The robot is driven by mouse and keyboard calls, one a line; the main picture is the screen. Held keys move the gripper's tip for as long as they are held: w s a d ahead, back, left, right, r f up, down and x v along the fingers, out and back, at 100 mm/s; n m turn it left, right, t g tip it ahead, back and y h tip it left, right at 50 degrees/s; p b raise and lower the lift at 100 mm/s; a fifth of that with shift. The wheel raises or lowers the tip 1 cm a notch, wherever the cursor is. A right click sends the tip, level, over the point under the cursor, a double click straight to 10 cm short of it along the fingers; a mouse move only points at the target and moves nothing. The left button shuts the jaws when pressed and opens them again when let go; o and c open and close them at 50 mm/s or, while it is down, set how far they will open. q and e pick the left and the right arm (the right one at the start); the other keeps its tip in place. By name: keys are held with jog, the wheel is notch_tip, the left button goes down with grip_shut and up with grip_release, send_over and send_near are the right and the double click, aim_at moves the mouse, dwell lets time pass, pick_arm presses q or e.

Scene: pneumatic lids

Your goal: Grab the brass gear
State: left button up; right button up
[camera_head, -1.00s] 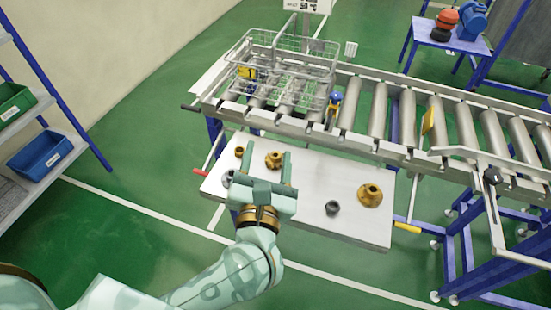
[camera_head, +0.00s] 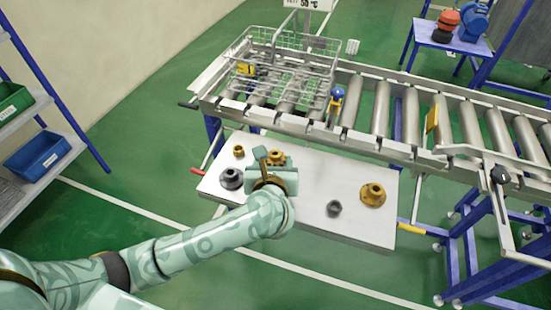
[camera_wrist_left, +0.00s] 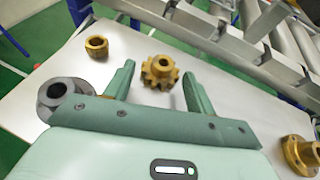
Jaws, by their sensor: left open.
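The brass gear (camera_wrist_left: 159,72) is a small toothed gold wheel with a raised hub, lying on the white table. In the left wrist view it sits just beyond and between the two fingertips of my left gripper (camera_wrist_left: 157,78), with white table showing around it. In the head view the brass gear (camera_head: 277,156) is partly hidden behind my left gripper (camera_head: 268,160), which is over the table. My left gripper is open and holds nothing. My right gripper is not in view.
On the table (camera_head: 330,181) are a small brass bushing (camera_head: 239,151), a dark grey flanged part (camera_head: 231,178), a small grey part (camera_head: 334,208) and a brass flanged part (camera_head: 373,195). A roller conveyor (camera_head: 375,110) with a wire basket (camera_head: 290,75) runs behind.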

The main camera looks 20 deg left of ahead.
aim_at(275, 154)
pick_arm(q)
jog(key=x, duration=0.3)
jog(key=b+x, duration=0.1)
jog(key=shift+w+r, duration=0.2)
jog(key=shift+w, duration=0.2)
jog(key=shift+s+r, duration=0.1)
grip_shut()
